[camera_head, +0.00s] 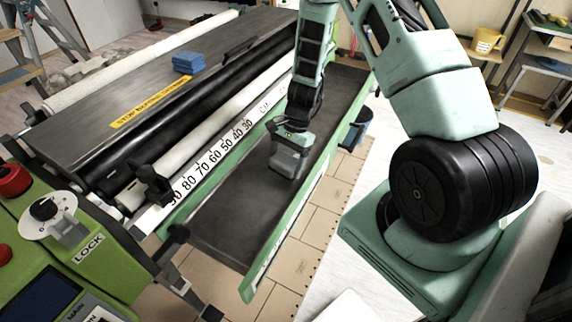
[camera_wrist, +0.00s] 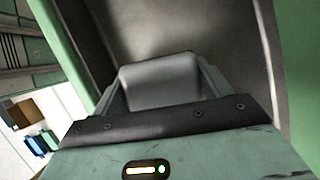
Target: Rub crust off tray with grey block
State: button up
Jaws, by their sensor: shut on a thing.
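The tray (camera_head: 226,221) is a long dark trough with green side rails. My gripper (camera_head: 288,163) is over the middle of the tray, pointing down. In the wrist view my gripper (camera_wrist: 158,88) is shut on the grey block (camera_wrist: 160,80), which sits between the two fingers. The block also shows below the gripper in the head view (camera_head: 287,163). The tray surface shows behind the block in the wrist view (camera_wrist: 190,30). I cannot tell whether the block touches the tray floor. No distinct crust can be made out on the dark surface.
A machine with black and white rollers (camera_head: 200,115) and a numbered scale runs along the tray's left side. A blue sponge stack (camera_head: 188,62) lies on its top. A green control panel (camera_head: 70,245) stands at lower left. A dark blue container (camera_head: 357,127) hangs at the tray's right rail.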

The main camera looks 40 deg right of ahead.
notch_tip(320, 180, up, 4)
jog(key=p, duration=0.3)
jog(key=shift+r, duration=0.25)
jog(key=shift+f, duration=0.1)
jog(key=shift+o, duration=1.3)
